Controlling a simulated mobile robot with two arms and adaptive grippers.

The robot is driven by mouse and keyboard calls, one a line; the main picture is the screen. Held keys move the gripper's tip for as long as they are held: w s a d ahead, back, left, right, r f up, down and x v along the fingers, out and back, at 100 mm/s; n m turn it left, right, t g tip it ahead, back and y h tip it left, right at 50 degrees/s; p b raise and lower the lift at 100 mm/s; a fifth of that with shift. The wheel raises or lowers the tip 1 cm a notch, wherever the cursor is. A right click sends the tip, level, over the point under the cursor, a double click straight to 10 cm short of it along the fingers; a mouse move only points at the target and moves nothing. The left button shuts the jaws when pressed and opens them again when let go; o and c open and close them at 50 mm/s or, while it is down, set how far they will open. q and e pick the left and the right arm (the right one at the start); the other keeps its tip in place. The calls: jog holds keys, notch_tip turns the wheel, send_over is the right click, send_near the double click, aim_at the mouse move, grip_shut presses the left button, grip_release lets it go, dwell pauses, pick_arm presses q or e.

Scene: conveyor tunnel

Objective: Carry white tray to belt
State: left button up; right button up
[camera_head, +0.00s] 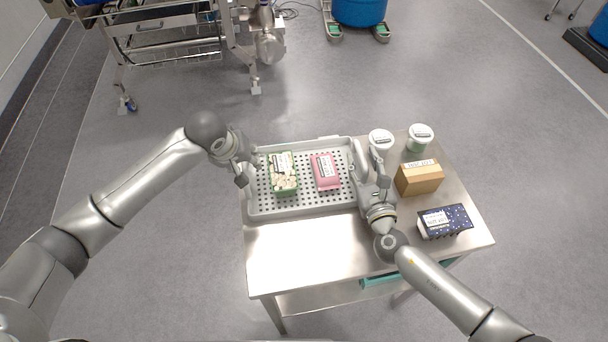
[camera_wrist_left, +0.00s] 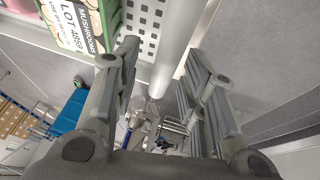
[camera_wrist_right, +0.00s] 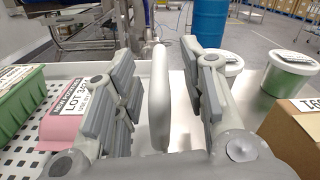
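The white tray (camera_head: 315,208), light grey-white with a perforated floor, sits on the left part of a metal table. It holds a green mushroom box (camera_head: 284,174) and a pink package (camera_head: 325,171). My left gripper (camera_head: 248,170) is at the tray's left edge; in the left wrist view its open fingers straddle the tray's rim (camera_wrist_left: 174,60). My right gripper (camera_head: 363,160) is at the right edge; in the right wrist view its spread fingers stand either side of the rim (camera_wrist_right: 159,95), with gaps showing. My right gripper hides part of that edge in the head view.
Right of the tray on the table (camera_head: 310,255) stand a white tub (camera_head: 380,140), a green tub (camera_head: 420,138), a brown box (camera_head: 419,178) and a dark blue box (camera_head: 446,221). The table front is clear. A metal frame machine (camera_head: 170,40) stands at back left, across open floor.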

pick_arm(q)
jog(key=c, duration=0.8)
pick_arm(e)
jog(key=c, duration=0.8)
pick_arm(q)
grip_shut()
pick_arm(e)
grip_shut()
pick_arm(q)
jog(key=shift+d+r, duration=0.1)
